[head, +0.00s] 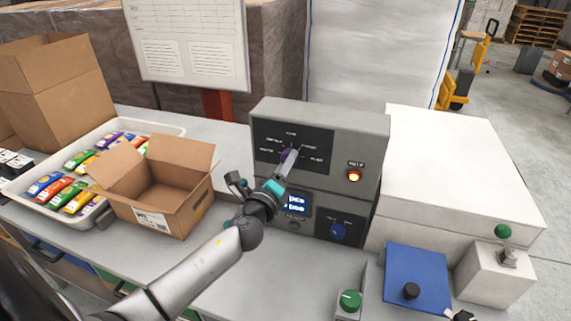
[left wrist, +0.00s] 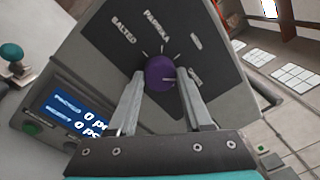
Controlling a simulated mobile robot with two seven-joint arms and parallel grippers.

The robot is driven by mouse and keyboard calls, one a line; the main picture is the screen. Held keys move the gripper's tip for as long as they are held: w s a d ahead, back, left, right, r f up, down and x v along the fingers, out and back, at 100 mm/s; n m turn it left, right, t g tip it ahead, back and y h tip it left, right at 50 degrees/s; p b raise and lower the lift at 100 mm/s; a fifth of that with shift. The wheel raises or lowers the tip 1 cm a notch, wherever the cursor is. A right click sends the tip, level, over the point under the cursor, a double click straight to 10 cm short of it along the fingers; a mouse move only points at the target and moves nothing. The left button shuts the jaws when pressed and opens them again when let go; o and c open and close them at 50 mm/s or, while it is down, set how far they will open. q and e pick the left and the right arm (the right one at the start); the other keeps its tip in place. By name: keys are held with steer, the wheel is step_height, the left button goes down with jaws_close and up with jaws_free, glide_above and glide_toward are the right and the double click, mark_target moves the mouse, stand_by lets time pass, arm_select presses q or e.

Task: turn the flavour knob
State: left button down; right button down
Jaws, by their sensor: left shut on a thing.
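The flavour knob (head: 288,155) is a round purple knob on the dark dial panel (head: 310,139) of a grey machine. Labels fan out around it. In the left wrist view the knob (left wrist: 159,74) shows a light pointer line toward the picture's right, and "SALTED" and "PAPRIKA" can be read to its upper left. My left gripper (head: 285,163) reaches the panel from the front. Its two fingers (left wrist: 160,80) are shut on the knob, one on each side, and partly cover the dial. My right gripper is not in view.
Below the dial are a lit blue display (head: 296,203) and a blue knob (head: 338,231). An orange lamp (head: 354,175) glows on the right. An open carton (head: 178,212) and a tray (head: 172,130) of coloured packets stand left. A white block (head: 455,165) stands right.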

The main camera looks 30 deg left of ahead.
arm_select(q)
steer(key=shift+c, duration=1.6)
jaws_free()
steer(key=shift+s, duration=0.15)
steer(key=s+d+b, duration=0.2)
steer(key=s+d, duration=0.1)
steer(key=s, duration=1.1)
steer(key=shift+s+f+b, duration=0.25)
steer(key=shift+s+b, duration=0.05)
steer(key=shift+s, duration=0.05)
